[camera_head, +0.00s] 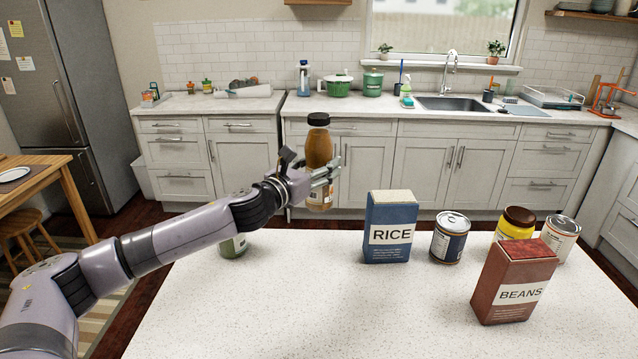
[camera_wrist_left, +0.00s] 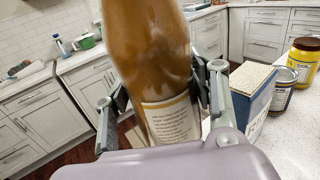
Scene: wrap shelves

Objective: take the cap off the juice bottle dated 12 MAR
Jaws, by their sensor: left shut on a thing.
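A bottle (camera_head: 319,150) of orange-brown contents is held upright in my left gripper (camera_head: 318,173), above the far edge of the counter. Its black cap (camera_head: 318,119) is on top, clear of the fingers. In the left wrist view the bottle (camera_wrist_left: 150,45) stands between the two fingers, slightly tilted in the picture, and its cap is out of frame. A pale label (camera_wrist_left: 172,119) with small lines of text shows low on it; I cannot read a date. My right gripper is not in view.
On the white speckled counter (camera_head: 340,310) stand a blue RICE box (camera_head: 390,215), a dark can (camera_head: 450,240), a yellow jar (camera_head: 512,228), a pale can (camera_head: 562,232) and a red BEANS box (camera_head: 510,278). A green-labelled container (camera_head: 233,247) is partly behind my left arm. The front middle is clear.

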